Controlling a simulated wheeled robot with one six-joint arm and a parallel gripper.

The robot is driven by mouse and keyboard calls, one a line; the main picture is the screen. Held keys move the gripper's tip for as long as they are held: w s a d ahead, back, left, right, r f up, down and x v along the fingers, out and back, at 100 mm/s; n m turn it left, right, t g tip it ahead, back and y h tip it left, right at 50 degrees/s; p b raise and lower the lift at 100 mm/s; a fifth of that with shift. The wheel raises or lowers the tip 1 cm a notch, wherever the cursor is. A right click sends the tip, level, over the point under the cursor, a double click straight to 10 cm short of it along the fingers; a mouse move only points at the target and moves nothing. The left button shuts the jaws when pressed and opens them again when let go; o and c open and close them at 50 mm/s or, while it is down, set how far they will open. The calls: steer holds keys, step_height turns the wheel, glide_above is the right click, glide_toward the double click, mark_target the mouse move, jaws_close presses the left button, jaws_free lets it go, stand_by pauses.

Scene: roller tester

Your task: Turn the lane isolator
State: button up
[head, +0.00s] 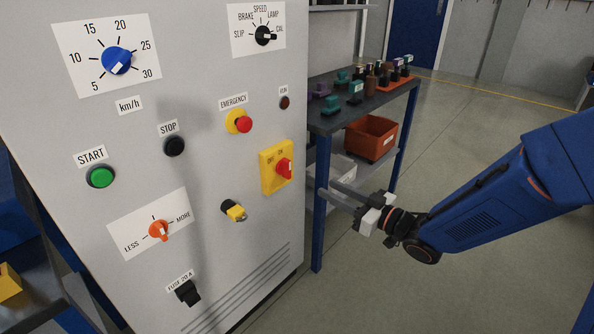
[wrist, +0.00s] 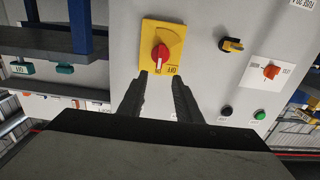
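The lane isolator appears to be the red knob (head: 284,168) on a yellow plate (head: 268,181) with OFF and ON labels, on the right of the grey cabinet front. In the wrist view the red knob (wrist: 160,54) sits ahead, and its white mark appears to face the ON label. My gripper (head: 332,191) is open and empty, to the right of the knob and apart from it in the head view. In the wrist view my gripper's fingers (wrist: 159,74) stand apart, with the knob beyond and between their tips.
A yellow-and-black key switch (head: 234,211), a red emergency button (head: 243,125) and an orange LESS/MORE knob (head: 159,231) are on the same panel. A blue-framed bench (head: 330,122) with small parts and an orange bin (head: 370,137) stands right of the cabinet, close to my gripper.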

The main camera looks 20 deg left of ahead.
mark_target(290, 169)
steer(key=x, duration=1.5)
steer(key=shift+c, duration=0.7)
jaws_close()
